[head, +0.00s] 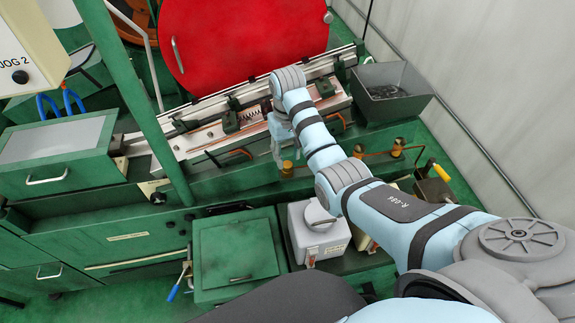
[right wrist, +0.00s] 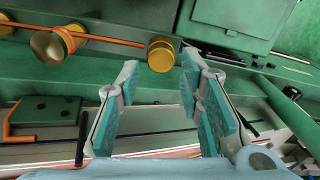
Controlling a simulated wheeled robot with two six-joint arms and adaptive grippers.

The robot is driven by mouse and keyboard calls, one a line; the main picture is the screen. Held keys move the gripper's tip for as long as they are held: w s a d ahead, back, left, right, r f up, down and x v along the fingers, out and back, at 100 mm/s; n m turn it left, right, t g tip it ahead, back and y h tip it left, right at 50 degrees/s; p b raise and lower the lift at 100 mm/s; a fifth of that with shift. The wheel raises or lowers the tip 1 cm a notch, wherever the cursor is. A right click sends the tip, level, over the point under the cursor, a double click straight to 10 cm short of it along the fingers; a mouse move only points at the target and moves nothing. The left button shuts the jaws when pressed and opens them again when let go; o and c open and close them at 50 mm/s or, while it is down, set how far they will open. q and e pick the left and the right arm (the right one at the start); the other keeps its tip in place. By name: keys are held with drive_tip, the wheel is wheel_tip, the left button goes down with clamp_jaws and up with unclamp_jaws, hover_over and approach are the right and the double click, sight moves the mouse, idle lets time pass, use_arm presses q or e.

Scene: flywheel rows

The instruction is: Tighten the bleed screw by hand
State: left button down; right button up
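A brass knurled knob, apparently the bleed screw (head: 288,168), sits on the green machine ledge just below my right gripper (head: 277,150). In the right wrist view the same brass knob (right wrist: 161,55) stands beyond the gap between my fingertips. A copper pipe (right wrist: 110,41) runs up to it from the left. My right gripper (right wrist: 160,78) is open, its teal finger pads apart with nothing between them. The knob shows past the pads and looks untouched. In the head view the fingers are small and partly hidden by my wrist. My left gripper is in neither view.
More brass fittings (head: 397,147) stand to the right along the pipe. A spring sits in the machine's rail (head: 220,133) behind the gripper. A grey bin (head: 410,85) is at the right, a red round cover (head: 245,40) at the back. A white container (head: 318,235) stands below.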

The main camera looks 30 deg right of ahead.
sight(288, 164)
drive_tip(key=shift+f, duration=1.5)
clamp_jaws()
drive_tip(key=m, duration=0.5)
drive_tip(key=shift+m, duration=0.4)
drive_tip(key=m, duration=0.3)
drive_tip(key=shift+m, duration=0.3)
drive_tip(key=m, duration=0.3)
drive_tip(key=shift+m, duration=0.3)
drive_tip(key=m, duration=0.6)
drive_tip(key=shift+m, duration=0.4)
